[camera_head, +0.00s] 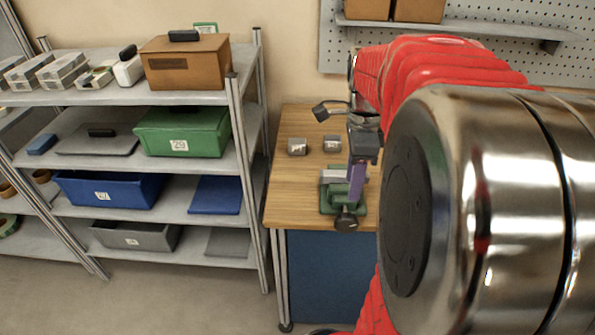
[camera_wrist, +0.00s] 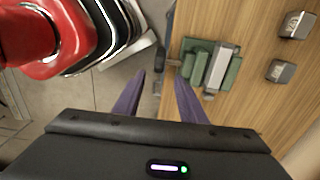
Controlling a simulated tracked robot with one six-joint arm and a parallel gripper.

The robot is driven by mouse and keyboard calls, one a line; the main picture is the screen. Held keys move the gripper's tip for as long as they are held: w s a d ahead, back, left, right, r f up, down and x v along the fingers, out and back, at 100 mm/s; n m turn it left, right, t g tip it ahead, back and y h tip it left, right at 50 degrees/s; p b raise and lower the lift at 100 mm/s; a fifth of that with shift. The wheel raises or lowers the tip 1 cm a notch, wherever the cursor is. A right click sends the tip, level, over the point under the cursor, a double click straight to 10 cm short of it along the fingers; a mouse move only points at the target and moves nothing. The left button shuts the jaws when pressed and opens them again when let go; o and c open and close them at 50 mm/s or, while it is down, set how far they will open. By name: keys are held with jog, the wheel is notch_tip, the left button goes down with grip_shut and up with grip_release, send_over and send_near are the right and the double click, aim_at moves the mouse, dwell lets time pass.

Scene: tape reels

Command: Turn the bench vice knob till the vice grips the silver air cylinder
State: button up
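A green bench vice (camera_head: 327,203) sits at the front of the wooden bench; it also shows in the wrist view (camera_wrist: 232,75). Its dark knob (camera_head: 346,221) sticks out over the front edge and shows in the wrist view (camera_wrist: 160,58). The silver air cylinder (camera_wrist: 218,66) lies between the green jaws; I cannot tell whether they touch it. My gripper (camera_wrist: 158,77) is open, its purple fingers spread. In the wrist view the knob lies just ahead of the gap between the fingertips. In the head view a purple finger (camera_head: 357,180) covers part of the vice.
Two small grey blocks (camera_head: 297,146) (camera_head: 332,144) stand on the bench (camera_head: 290,200) behind the vice. A shelf rack (camera_head: 240,150) with bins and cases stands to the left. A pegboard (camera_head: 490,60) hangs behind. The floor in front is clear.

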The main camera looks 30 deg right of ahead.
aim_at(347, 215)
notch_tip(347, 215, down, 14)
jog(key=shift+r, duration=0.1)
dwell(0.9)
jog(key=shift+c, duration=0.5)
grip_shut()
jog(key=shift+a, duration=0.2)
jog(key=shift+d, duration=0.15)
